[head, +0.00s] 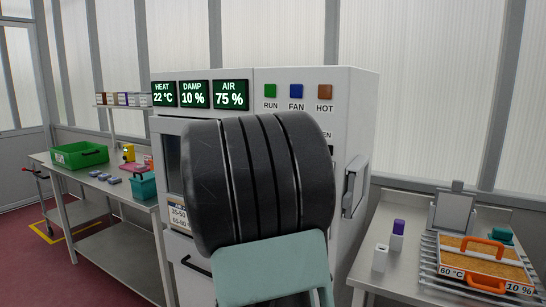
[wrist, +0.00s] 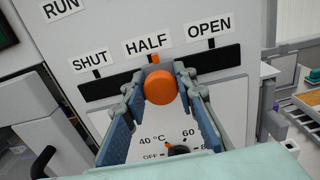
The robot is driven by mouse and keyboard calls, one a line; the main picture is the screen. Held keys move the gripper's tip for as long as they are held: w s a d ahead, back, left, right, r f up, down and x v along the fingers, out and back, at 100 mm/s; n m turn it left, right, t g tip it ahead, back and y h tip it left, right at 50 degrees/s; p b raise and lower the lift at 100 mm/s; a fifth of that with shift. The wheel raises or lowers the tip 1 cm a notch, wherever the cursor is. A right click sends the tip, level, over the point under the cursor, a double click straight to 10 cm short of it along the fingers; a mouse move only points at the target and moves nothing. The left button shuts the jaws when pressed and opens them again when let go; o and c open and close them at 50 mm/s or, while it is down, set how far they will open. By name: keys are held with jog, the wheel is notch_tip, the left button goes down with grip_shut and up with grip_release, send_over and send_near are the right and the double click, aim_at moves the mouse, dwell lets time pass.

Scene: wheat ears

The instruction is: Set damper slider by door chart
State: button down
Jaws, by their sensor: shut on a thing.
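The damper slider has an orange knob (wrist: 159,88) in a black slot (wrist: 102,89) on the white cabinet front. Its small orange pointer (wrist: 154,58) stands under the HALF label (wrist: 146,44), between SHUT at left and OPEN at right. My gripper (wrist: 160,82) has its fingers on both sides of the knob, shut on it. In the head view my arm hides the knob and gripper. Part of the door chart (head: 180,216) shows left of my arm, with rows such as 35-50; the rest is hidden. The cabinet displays (head: 195,94) read HEAT 22 °C, DAMP 10 %, AIR 75 %.
A temperature dial (wrist: 178,150) sits below the slider. RUN, FAN and HOT buttons (head: 297,91) are high on the cabinet (head: 355,110). A grain tray (head: 485,262) labelled 60 °C and 10 % lies on the right table. A green crate (head: 80,155) stands on the left bench.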

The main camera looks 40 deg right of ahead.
jog(key=s+d+b, duration=0.2)
jog(key=s+d, duration=0.1)
jog(key=s, duration=0.4)
jog(key=shift+b, duration=0.4)
jog(key=shift+f, duration=0.1)
jog(key=c, duration=1.6)
grip_release()
jog(key=shift+s, duration=0.15)
jog(key=shift+r, duration=0.2)
notch_tip(320, 180, up, 10)
jog(key=shift+f, duration=0.1)
